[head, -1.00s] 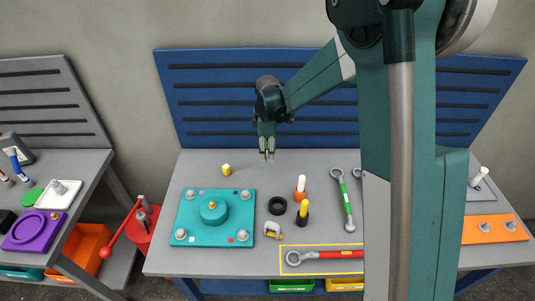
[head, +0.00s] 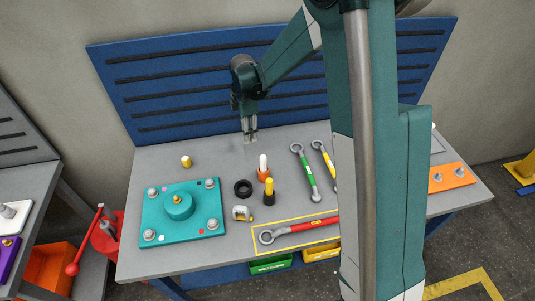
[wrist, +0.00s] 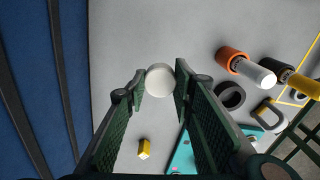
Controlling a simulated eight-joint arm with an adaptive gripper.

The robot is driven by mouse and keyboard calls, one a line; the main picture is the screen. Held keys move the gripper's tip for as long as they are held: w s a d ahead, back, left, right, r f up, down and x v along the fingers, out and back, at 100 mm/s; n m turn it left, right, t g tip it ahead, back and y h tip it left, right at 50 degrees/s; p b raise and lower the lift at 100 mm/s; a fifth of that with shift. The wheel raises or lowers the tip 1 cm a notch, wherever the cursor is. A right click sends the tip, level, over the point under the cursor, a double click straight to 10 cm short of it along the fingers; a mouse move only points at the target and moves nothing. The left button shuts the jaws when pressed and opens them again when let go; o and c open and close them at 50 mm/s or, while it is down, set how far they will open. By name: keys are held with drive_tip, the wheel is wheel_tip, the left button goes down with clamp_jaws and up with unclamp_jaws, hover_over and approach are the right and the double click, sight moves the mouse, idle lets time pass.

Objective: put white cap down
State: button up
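The white cap (wrist: 160,81) is a pale round piece, seen in the wrist view between the two fingertips. My gripper (wrist: 160,75) has a fingertip at each side of it and appears closed on it. In the head view my gripper (head: 250,138) points down over the rear part of the grey bench. The cap is too small there to make out clearly. I cannot tell whether it touches the bench top.
A small yellow cylinder (head: 186,161) stands left of my gripper. A teal plate (head: 211,225), black ring (head: 243,188), orange-and-white piece (head: 264,170) and black-and-yellow piece (head: 269,192) are nearer the front. The blue slotted panel (head: 180,85) rises behind. Bench around the gripper is clear.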

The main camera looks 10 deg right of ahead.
drive_tip(key=d+n, duration=0.2)
drive_tip(key=d, duration=0.6)
drive_tip(key=shift+s+d, duration=0.25)
drive_tip(key=shift+d, duration=0.1)
hover_over(268, 153)
drive_tip(key=shift+w+d+f+b, duration=0.1)
drive_tip(key=shift+f+b, duration=0.1)
drive_tip(key=shift+f, duration=1.35)
drive_tip(key=shift+d+f+b, duration=0.1)
drive_tip(key=shift+f+b, duration=0.1)
drive_tip(key=shift+f, duration=1.3)
drive_tip(key=shift+f, duration=1.9)
drive_tip(key=shift+f, duration=0.15)
drive_tip(key=shift+o, duration=1.4)
drive_tip(key=o, duration=0.4)
drive_tip(key=shift+c, duration=0.2)
